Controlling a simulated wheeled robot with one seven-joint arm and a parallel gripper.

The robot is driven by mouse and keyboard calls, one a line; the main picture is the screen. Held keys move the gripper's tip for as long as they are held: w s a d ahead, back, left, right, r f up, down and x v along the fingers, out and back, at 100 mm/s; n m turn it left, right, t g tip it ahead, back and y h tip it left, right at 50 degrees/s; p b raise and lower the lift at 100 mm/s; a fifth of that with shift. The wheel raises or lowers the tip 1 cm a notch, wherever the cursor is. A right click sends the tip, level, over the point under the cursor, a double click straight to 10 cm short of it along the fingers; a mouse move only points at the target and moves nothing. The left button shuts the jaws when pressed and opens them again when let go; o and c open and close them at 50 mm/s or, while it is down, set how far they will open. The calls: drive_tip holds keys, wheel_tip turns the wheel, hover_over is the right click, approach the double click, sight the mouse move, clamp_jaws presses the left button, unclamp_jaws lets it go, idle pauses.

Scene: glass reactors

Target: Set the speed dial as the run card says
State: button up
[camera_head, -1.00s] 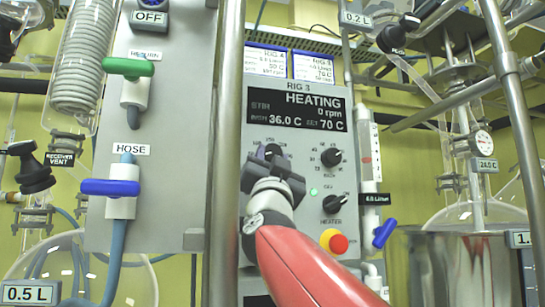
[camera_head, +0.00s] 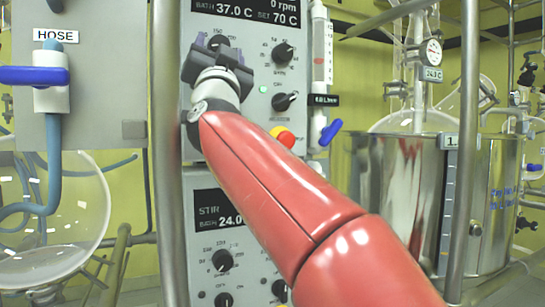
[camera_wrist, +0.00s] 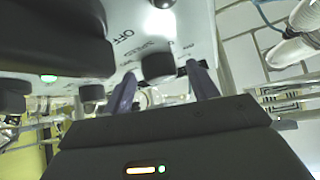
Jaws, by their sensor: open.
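The upper grey panel carries a dark display (camera_head: 246,10) reading 0 rpm, bath 37.0 C and set 70 C. My gripper (camera_head: 216,47) is open at the panel's upper left dial (camera_head: 218,41), which it partly hides. In the wrist view a dark round dial (camera_wrist: 158,67) sits between the two purple fingers of my gripper (camera_wrist: 160,73), with a gap showing on each side. Printed lettering beside it includes OFF; the dial's pointer cannot be read. The run cards are out of view now.
Two more dials, the upper (camera_head: 283,53) and the lower (camera_head: 284,101), and a red-and-yellow button (camera_head: 283,136) are right of my gripper. A metal post (camera_head: 166,170) stands left. A lower STIR panel (camera_head: 222,215) is below. A steel bath vessel (camera_head: 400,190) stands right.

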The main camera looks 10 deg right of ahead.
drive_tip(key=shift+w+d+r+n+g+y+b, duration=0.15)
drive_tip(key=shift+n+y+b, duration=0.5)
drive_tip(key=shift+n+y, duration=1.4)
drive_tip(key=shift+s+d+f+n+g+y+b, duration=0.2)
drive_tip(key=shift+n+y+b, duration=0.4)
drive_tip(key=shift+n+y, duration=1.4)
drive_tip(key=shift+n+g+y, duration=0.25)
drive_tip(key=shift+n+y, duration=0.1)
drive_tip(key=shift+n, duration=0.2)
drive_tip(key=s+d+f+m+g+h+p, duration=0.1)
drive_tip(key=d+f, duration=0.5)
drive_tip(key=f, duration=0.7)
drive_tip(key=s+d+f+m+g+h+p, duration=0.1)
drive_tip(key=s+d+f+g+h, duration=0.2)
drive_tip(key=f, duration=1)
drive_tip(key=d+g+h, duration=0.3)
drive_tip(key=shift+s+d+f+m+g+h, duration=0.15)
drive_tip(key=shift+s+f+m+g+h, duration=0.15)
drive_tip(key=shift+s+m, duration=0.1)
